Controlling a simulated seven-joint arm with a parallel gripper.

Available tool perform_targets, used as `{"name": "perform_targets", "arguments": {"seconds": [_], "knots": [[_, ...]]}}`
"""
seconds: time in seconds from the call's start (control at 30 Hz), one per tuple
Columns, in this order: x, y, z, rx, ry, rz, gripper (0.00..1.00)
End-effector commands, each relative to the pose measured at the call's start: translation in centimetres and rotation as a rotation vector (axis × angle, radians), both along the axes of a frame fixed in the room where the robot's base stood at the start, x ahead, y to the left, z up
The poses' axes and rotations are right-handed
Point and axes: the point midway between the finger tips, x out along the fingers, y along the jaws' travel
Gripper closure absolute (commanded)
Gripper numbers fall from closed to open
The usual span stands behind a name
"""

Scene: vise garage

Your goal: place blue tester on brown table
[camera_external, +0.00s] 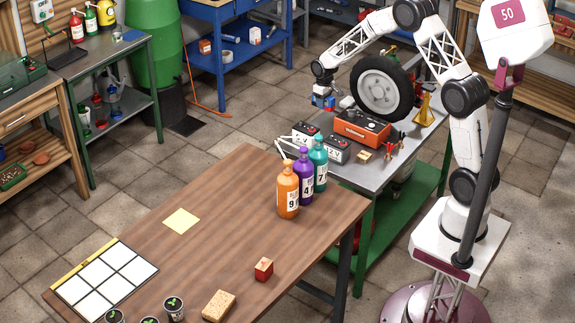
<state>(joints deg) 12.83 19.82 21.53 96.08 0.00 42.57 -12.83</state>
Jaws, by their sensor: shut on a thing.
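My gripper (322,93) is at the upper middle, above the grey-topped green workbench (345,175), left of a wheel. It is shut on a small blue tester (319,102). The tester hangs under the fingers, in the air as far as I can tell, and is too small to show much detail. The brown table (225,195) is in the foreground, lower left of my gripper and apart from it.
On the brown table are orange (288,190), purple (304,175) and teal (319,163) bottles, a yellow note (181,221), a white grid board (104,281), a red block (264,269), a sponge (219,305) and small pots. Batteries (336,148) and an orange device (362,130) stand on the workbench.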

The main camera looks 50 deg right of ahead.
Motion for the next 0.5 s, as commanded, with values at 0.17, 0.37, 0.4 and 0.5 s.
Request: {"name": "perform_targets", "arguments": {"seconds": [0.17, 0.37, 0.4, 0.5], "knots": [[0.01, -0.01, 0.03, 0.0, 0.0, 0.0, 0.88], [0.02, 0.0, 0.03, 0.0, 0.0, 0.0, 0.88], [0.03, 0.04, 0.03, 0.0, 0.0, 0.0, 0.88], [0.16, 0.31, 0.07, 0.0, -0.001, 0.0, 0.88]]}}
